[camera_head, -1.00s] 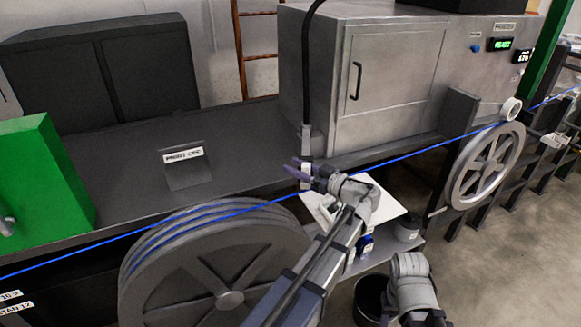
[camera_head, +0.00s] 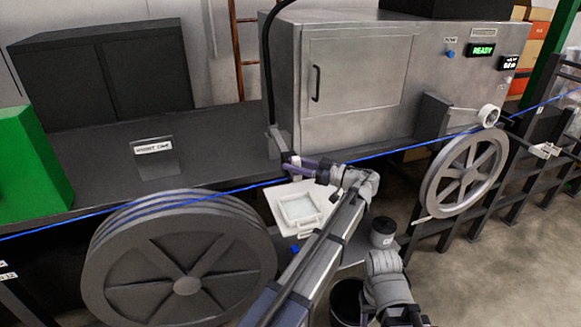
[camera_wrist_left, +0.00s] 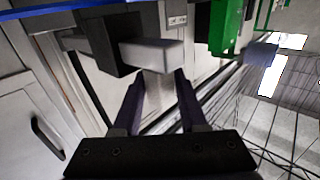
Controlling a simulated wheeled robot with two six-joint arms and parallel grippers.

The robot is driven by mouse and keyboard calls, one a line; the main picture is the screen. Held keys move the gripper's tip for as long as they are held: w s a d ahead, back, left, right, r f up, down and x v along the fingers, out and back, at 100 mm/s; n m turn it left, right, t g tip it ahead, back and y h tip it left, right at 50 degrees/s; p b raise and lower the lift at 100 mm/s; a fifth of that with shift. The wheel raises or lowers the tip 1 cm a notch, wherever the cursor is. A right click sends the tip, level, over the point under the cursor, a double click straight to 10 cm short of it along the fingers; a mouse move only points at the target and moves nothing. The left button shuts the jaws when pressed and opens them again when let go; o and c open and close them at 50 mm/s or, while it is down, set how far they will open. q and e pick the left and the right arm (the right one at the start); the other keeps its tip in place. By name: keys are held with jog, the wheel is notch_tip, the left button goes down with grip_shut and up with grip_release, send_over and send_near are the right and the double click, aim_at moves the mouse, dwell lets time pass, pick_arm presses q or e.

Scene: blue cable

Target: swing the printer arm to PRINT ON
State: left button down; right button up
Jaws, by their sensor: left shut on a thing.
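The printer arm (camera_head: 277,138) is a grey upright piece with a black hose rising from it, just left of the steel cabinet's front corner. It leans a little in the head view. My left gripper (camera_head: 290,168) is shut on its lower end, close to the blue cable (camera_head: 220,192). In the left wrist view my left gripper (camera_wrist_left: 158,98) has its two dark fingers on either side of a pale grey bar (camera_wrist_left: 158,82). A dark block with a light grey bar lies just beyond the fingers. No PRINT ON marking is readable.
The steel cabinet (camera_head: 360,80) has a green READY display (camera_head: 482,50). A large cable reel (camera_head: 185,275) stands front left and a spoked wheel (camera_head: 465,172) on the right. A white tray (camera_head: 298,208) sits below my left gripper. A small sign (camera_head: 153,147) stands on the dark bench.

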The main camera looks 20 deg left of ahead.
pick_arm(q)
jog(key=shift+s+r, duration=0.15)
jog(key=shift+s, duration=0.1)
jog(key=c, duration=0.9)
grip_release()
jog(key=shift+o, duration=1.3)
jog(key=shift+s+d+r, duration=0.15)
jog(key=shift+s+r, duration=0.05)
jog(key=shift+w+f, duration=0.1)
jog(key=shift+w, duration=0.05)
jog(key=d, duration=0.7)
jog(key=shift+s+d, duration=0.3)
jog(key=shift+s, duration=0.1)
